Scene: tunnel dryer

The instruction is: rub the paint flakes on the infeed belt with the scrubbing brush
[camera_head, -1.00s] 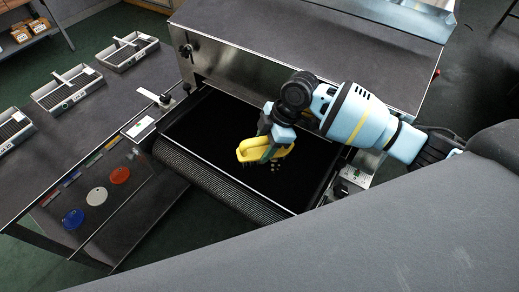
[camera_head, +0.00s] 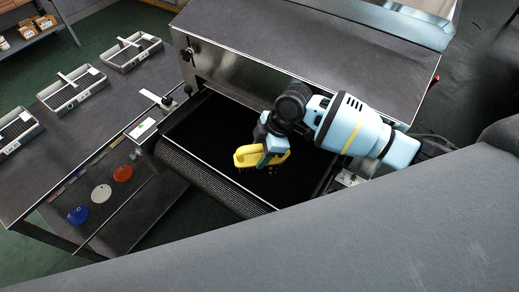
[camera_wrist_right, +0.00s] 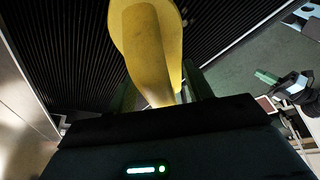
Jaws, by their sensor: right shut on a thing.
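My right gripper (camera_head: 266,154) is shut on the yellow scrubbing brush (camera_head: 247,156), low over the black infeed belt (camera_head: 212,125). The brush also fills the upper middle of the right wrist view (camera_wrist_right: 150,45), between the dark green fingers. Its bristles are mostly hidden, and I cannot tell whether they touch the belt. I cannot make out the paint flakes clearly now; the brush and gripper cover that spot. What looks like my left gripper (camera_wrist_right: 278,82) shows small at the right of the wrist view, apart from the belt; its jaws are unclear. It is not in the head view.
The dryer's metal housing (camera_head: 300,45) rises behind the belt. A ridged roller (camera_head: 205,182) lines the belt's front edge. The table at left carries grey trays (camera_head: 75,90), and blue, white and red discs (camera_head: 101,193) lie on a lower surface. The belt's left part is clear.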

